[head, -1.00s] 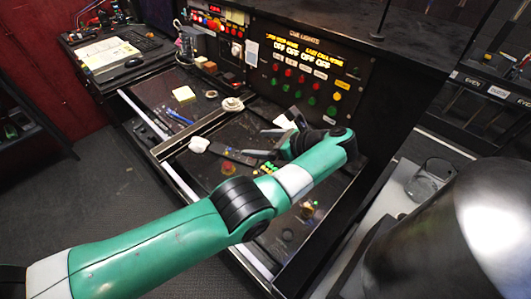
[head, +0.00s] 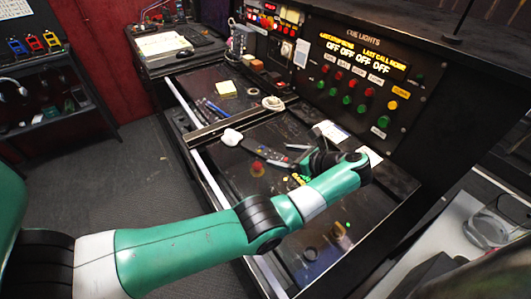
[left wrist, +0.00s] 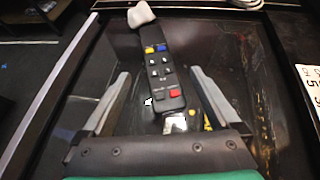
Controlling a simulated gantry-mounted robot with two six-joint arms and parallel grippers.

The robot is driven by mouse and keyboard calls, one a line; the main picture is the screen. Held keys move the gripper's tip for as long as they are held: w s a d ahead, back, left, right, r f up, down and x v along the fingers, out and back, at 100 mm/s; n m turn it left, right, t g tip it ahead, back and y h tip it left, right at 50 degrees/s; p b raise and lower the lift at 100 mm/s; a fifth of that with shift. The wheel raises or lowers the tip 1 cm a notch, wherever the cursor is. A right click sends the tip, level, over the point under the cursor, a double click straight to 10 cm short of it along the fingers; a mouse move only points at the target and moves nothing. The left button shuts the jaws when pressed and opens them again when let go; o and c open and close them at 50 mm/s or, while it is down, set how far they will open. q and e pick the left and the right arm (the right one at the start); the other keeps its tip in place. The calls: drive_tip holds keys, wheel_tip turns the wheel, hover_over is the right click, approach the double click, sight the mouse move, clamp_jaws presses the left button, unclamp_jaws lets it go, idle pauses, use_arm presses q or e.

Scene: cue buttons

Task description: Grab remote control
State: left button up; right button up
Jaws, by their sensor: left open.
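The remote control (head: 265,153) is dark with coloured buttons and lies on the black desk panel. In the left wrist view the remote (left wrist: 160,65) lies lengthwise, with blue, yellow and red buttons showing. My left gripper (head: 286,155) is open over the near end of the remote. In the left wrist view its two fingers (left wrist: 160,76) stand on either side of the remote, with a gap on both sides. The near end of the remote is partly hidden by my gripper. My right gripper is not in view.
A small white object (head: 232,137) lies at the remote's far end. The cue lights panel (head: 358,75) rises behind the desk. A glass (head: 490,228) stands at the right.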

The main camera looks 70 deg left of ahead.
sight(267, 153)
use_arm(q)
drive_tip(key=shift+x, duration=2.8)
drive_tip(key=shift+s, duration=0.15)
drive_tip(key=shift+d, duration=0.1)
drive_tip(key=shift+c, duration=0.2)
drive_tip(key=shift+r, duration=0.1)
clamp_jaws()
wheel_tip(267, 153, up, 4)
drive_tip(key=shift+s+p, duration=0.15)
drive_tip(key=shift+p, duration=0.65)
drive_tip(key=s+d+r+p, duration=0.2)
drive_tip(key=s+r+p, duration=0.2)
drive_tip(key=p, duration=0.5)
drive_tip(key=s+d+r+p, duration=0.3)
drive_tip(key=s+r+p, duration=0.2)
drive_tip(key=s+p, duration=0.3)
drive_tip(key=shift+s+d+p, duration=0.3)
drive_tip(key=shift+p, duration=0.05)
